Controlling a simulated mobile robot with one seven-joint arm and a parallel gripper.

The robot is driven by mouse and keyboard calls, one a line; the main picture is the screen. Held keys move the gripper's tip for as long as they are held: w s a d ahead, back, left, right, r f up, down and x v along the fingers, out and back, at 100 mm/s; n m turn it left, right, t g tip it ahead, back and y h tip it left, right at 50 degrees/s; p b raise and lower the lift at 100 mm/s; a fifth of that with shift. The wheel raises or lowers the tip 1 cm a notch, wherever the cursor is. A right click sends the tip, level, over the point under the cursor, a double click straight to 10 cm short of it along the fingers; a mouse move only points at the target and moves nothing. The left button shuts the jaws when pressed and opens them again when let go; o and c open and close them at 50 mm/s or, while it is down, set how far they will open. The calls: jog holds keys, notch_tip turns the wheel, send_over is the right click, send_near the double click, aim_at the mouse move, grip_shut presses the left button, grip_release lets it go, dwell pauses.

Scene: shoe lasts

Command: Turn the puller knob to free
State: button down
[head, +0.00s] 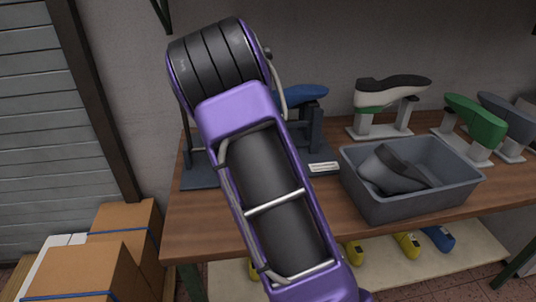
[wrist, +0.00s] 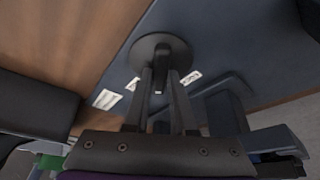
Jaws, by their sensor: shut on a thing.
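In the wrist view the puller knob (wrist: 160,48) is a dark round disc in front of a dark blue-grey plate (wrist: 225,35). My gripper (wrist: 161,75) has its two fingers closed in on the knob, one on each side of its middle. A small pale mark shows between the fingers. White labels (wrist: 107,99) (wrist: 190,77) sit on the plate on both sides of the knob; their writing is too small to read. In the head view my purple arm hides the knob and my gripper. The dark base of the machine (head: 200,172) shows beside the arm, with a white label (head: 323,168) at its right.
A grey bin (head: 405,203) with a dark last in it stands right of the machine on the wooden bench (head: 215,228). A blue last (head: 305,95), a white-and-black last (head: 390,90) and a green last (head: 475,122) stand behind. Cardboard boxes (head: 85,272) are at the lower left.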

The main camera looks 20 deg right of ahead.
jog(key=m+g+p, duration=0.1)
jog(key=m, duration=0.1)
jog(key=m+p, duration=0.1)
jog(key=m, duration=0.1)
jog(key=shift+w+r+g, duration=0.1)
jog(key=shift+w+g, duration=0.1)
jog(key=shift+g, duration=0.2)
jog(key=shift+m+g+p, duration=0.4)
jog(key=shift+m+p, duration=0.05)
jog(key=shift+m, duration=0.95)
jog(key=c, duration=0.7)
grip_release()
jog(key=shift+c, duration=0.2)
jog(key=shift+w, duration=0.1)
jog(key=p+v, duration=0.1)
jog(key=v, duration=1.6)
jog(key=shift+a+p, duration=0.25)
jog(key=shift+p, duration=0.15)
jog(key=shift+w+r, duration=0.1)
